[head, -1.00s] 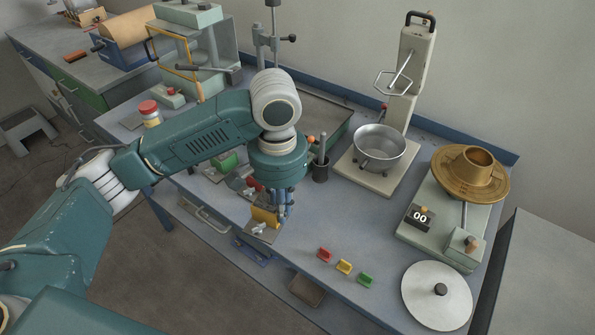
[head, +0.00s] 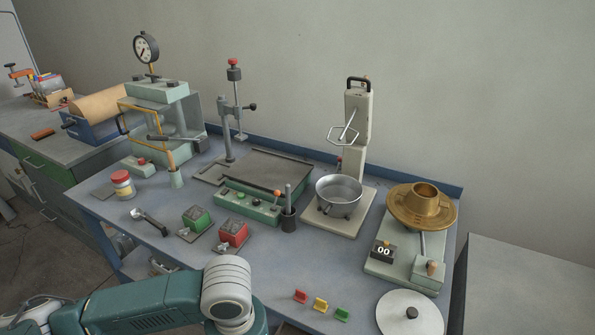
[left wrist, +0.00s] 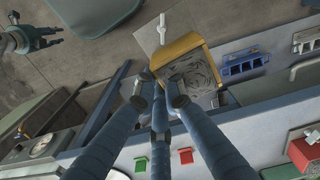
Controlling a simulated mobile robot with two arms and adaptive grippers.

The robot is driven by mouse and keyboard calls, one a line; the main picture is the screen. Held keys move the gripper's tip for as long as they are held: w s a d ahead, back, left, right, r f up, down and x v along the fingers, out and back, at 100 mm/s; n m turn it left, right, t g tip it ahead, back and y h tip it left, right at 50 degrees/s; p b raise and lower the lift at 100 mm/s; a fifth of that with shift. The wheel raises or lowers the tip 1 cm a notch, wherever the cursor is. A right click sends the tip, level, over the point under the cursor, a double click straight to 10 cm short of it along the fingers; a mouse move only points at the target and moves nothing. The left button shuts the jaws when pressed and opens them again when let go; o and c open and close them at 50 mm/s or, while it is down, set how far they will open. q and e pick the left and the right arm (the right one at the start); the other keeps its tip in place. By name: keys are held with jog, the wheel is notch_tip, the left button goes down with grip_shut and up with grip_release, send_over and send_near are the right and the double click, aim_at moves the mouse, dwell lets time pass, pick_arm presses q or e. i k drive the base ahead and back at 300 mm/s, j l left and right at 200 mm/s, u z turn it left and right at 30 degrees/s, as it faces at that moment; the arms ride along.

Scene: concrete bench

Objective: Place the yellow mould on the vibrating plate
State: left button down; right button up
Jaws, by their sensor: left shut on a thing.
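The yellow mould (left wrist: 195,48) shows in the left wrist view, a square block with a grey, rough face inside its yellow walls. My left gripper (left wrist: 162,92) is shut on its edge and holds it over the bench's front edge. In the head view that gripper and mould are below the picture; only my left arm shows. The vibrating plate (head: 275,167) is a flat dark top on a green base with buttons, at the bench's middle back. Its top looks empty. My right gripper (left wrist: 32,38) shows at the wrist view's upper left with fingers apart, apparently empty.
A green mould (head: 197,217) and a red mould (head: 233,232) sit before the vibrating plate. A dark cup with a rod (head: 288,220) stands at its front right corner. A metal bowl (head: 339,192) is right of it, a stand (head: 231,115) behind left.

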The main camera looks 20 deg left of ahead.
aim_at(269, 170)
jog(key=j+z, duration=0.8)
jog(key=k+j, duration=0.1)
jog(key=j, duration=0.3)
jog(key=k+j+z, duration=0.1)
jog(key=j, duration=0.3)
jog(key=k+j+z, duration=0.1)
jog(key=j, duration=0.3)
jog(key=k+j, duration=0.1)
jog(key=j, duration=0.3)
jog(key=k+j+z, duration=0.1)
jog(key=j, duration=0.3)
